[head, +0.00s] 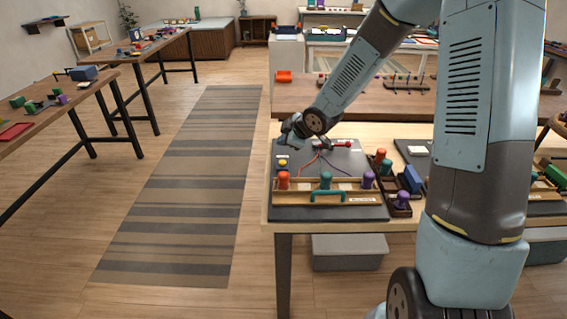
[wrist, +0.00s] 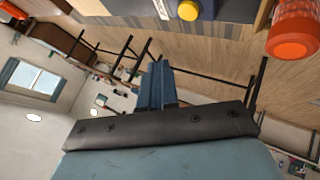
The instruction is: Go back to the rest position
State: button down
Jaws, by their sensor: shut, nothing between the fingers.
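My gripper (head: 291,138) is over the back left corner of the dark mat (head: 345,213) on the light wooden table. In the wrist view its fingers (wrist: 158,72) are together with nothing between them. The wooden rack (head: 350,197) on the mat carries an orange-red peg (head: 283,181), a teal peg (head: 326,181) and a purple peg (head: 368,180). A red-ended cord (head: 346,144) lies at the back of the mat. A yellow button (head: 283,163) sits at its left; it also shows in the wrist view (wrist: 187,10).
A brown bench (head: 330,96) runs behind the table. A grey bin (head: 349,251) is beneath. The floor around the striped rug (head: 175,190) is clear.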

jog(key=s+d+r+m+h, duration=0.35)
jog(key=s+d+r, duration=0.25)
jog(key=d+r, duration=0.2)
jog(key=s+d+r+m+h, duration=0.3)
jog(key=s+d+r+m, duration=0.25)
jog(key=d+r, duration=0.25)
jog(key=s+d+r+m, duration=0.1)
jog(key=s+r+m, duration=0.1)
jog(key=s, duration=0.5)
jog(key=s+d+r+m+g, duration=0.1)
jog(key=s+d+r+m, duration=0.1)
jog(key=s, duration=0.5)
jog(key=s+d+r+m, duration=0.2)
jog(key=s+r+m, duration=0.1)
jog(key=s, duration=0.4)
jog(key=shift+s+m, duration=0.35)
jog(key=shift+m, duration=0.15)
